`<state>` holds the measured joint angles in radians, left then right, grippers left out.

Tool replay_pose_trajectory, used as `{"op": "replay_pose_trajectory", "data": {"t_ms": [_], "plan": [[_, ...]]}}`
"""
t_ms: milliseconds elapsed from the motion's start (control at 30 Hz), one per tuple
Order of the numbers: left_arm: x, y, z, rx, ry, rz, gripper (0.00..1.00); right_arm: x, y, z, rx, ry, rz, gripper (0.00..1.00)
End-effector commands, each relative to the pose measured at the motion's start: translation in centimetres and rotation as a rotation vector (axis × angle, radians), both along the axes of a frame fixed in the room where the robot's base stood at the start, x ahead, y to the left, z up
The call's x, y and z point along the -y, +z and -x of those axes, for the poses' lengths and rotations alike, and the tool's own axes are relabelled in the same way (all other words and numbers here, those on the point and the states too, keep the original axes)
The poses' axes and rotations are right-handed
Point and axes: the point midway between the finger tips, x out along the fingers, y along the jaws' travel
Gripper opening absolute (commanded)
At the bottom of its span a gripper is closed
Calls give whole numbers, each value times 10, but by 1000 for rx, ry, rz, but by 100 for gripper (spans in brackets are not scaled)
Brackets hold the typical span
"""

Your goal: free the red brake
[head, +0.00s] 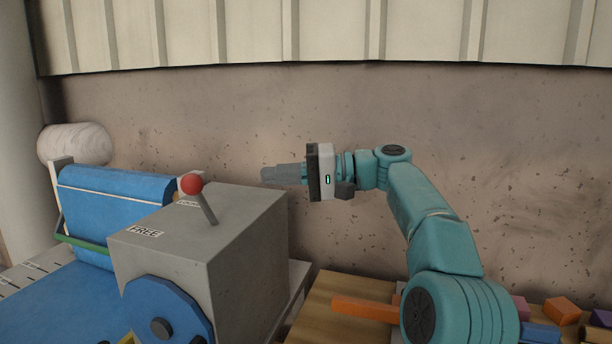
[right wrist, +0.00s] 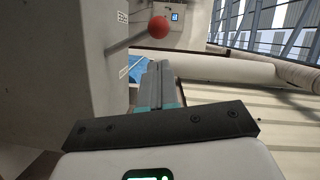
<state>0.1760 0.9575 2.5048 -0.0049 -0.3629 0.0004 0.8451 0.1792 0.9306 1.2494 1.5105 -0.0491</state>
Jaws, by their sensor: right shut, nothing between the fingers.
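The red brake is a lever with a red ball knob (head: 192,184) on a grey rod, standing out of the top of a grey box (head: 240,215). The rod leans up and left in the head view. A FREE label (head: 145,231) lies on the near left of the box top. A second label (head: 188,202) lies behind the rod, partly hidden. In the right wrist view, the shut fingers (right wrist: 154,86) point toward the knob (right wrist: 158,27). My left gripper is out of view.
A blue wheel (head: 166,312) is on the box's front. A blue roll (head: 117,205) and blue surface lie left. A wooden board (head: 320,305) with an orange bar (head: 362,309) and coloured blocks (head: 561,311) lies right. A stone wall (head: 520,170) stands behind.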

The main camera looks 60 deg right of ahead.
Motion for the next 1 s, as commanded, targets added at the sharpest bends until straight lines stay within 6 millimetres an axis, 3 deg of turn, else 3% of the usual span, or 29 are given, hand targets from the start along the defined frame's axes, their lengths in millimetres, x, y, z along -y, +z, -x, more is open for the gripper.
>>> {"op": "replay_pose_trajectory", "data": {"t_ms": [133,333,1000], "plan": [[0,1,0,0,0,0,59,18,2,26,-1,-5,2,0],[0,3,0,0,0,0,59,30,4,45,0,-2,0,0],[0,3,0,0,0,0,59,32,5,49,1,0,1,0]]}}
